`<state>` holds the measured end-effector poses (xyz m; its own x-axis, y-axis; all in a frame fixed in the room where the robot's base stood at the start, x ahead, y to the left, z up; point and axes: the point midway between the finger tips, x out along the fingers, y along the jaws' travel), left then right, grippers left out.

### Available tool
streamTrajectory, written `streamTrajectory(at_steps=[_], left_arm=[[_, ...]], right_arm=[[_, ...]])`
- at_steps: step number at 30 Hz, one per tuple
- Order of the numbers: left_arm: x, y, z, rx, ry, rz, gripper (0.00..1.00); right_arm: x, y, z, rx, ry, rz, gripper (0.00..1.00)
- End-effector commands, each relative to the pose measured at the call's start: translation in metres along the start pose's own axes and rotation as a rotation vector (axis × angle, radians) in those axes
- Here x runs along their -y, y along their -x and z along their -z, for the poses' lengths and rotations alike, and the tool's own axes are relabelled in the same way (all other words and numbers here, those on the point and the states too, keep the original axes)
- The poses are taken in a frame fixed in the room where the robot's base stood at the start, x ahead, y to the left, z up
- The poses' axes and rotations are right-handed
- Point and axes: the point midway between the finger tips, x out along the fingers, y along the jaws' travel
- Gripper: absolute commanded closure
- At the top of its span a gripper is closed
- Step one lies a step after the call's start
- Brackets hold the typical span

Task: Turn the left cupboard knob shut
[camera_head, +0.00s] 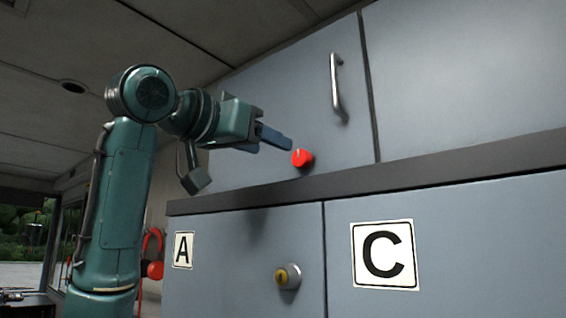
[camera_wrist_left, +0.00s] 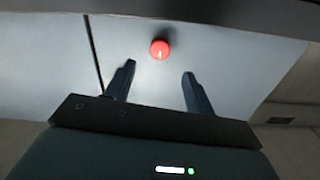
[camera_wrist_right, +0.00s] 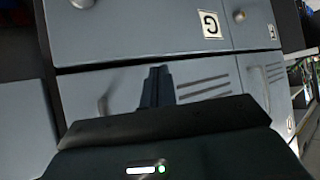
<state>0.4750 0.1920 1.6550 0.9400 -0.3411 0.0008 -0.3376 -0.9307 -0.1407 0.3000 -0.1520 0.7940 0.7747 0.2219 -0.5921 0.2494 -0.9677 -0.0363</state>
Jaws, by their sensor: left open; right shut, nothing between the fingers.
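The red cupboard knob (camera_head: 302,158) sits low on the upper left cupboard door (camera_head: 270,105). It also shows in the left wrist view (camera_wrist_left: 159,49), with a short white mark on its face. My left gripper (camera_head: 288,142) is just left of the knob in the head view. In the left wrist view its two fingers (camera_wrist_left: 157,80) are apart, with the knob ahead of the gap and nothing between them. The fingers do not appear to touch the knob. My right gripper (camera_wrist_right: 157,72) is shut and empty in the right wrist view, in front of grey cabinet fronts.
A metal handle (camera_head: 336,88) stands out from the upper door, right of the knob. A dark ledge (camera_head: 370,180) runs below it. Lower doors carry label A (camera_head: 183,250), label C (camera_head: 384,255) and a yellow-centred lock (camera_head: 288,276).

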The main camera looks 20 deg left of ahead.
Motion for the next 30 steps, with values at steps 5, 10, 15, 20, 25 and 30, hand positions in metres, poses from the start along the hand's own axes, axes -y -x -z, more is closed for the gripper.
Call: streamTrajectory(at_steps=[5, 10, 15, 20, 25, 30], left_arm=[[0.000, 0.033, -0.002, -0.003, -0.001, 0.000, 0.46], [0.000, 0.049, 0.000, -0.001, -0.001, 0.000, 0.46], [0.000, 0.051, 0.000, 0.001, 0.000, 0.000, 0.46], [0.000, 0.051, 0.000, 0.001, 0.000, 0.000, 0.46], [0.000, 0.051, 0.000, 0.001, 0.000, 0.000, 0.46], [0.000, 0.051, 0.000, 0.000, 0.000, 0.000, 0.46]], right_arm=[[0.004, -0.004, -0.003, -0.017, 0.007, 0.014, 1.00], [0.006, -0.003, -0.002, -0.025, 0.019, 0.024, 1.00], [0.009, -0.003, -0.001, -0.026, 0.019, 0.029, 1.00], [0.009, -0.003, -0.001, -0.027, 0.019, 0.029, 1.00], [0.009, -0.003, -0.001, -0.028, 0.018, 0.028, 1.00], [0.007, -0.004, 0.002, -0.032, 0.017, 0.025, 1.00]])
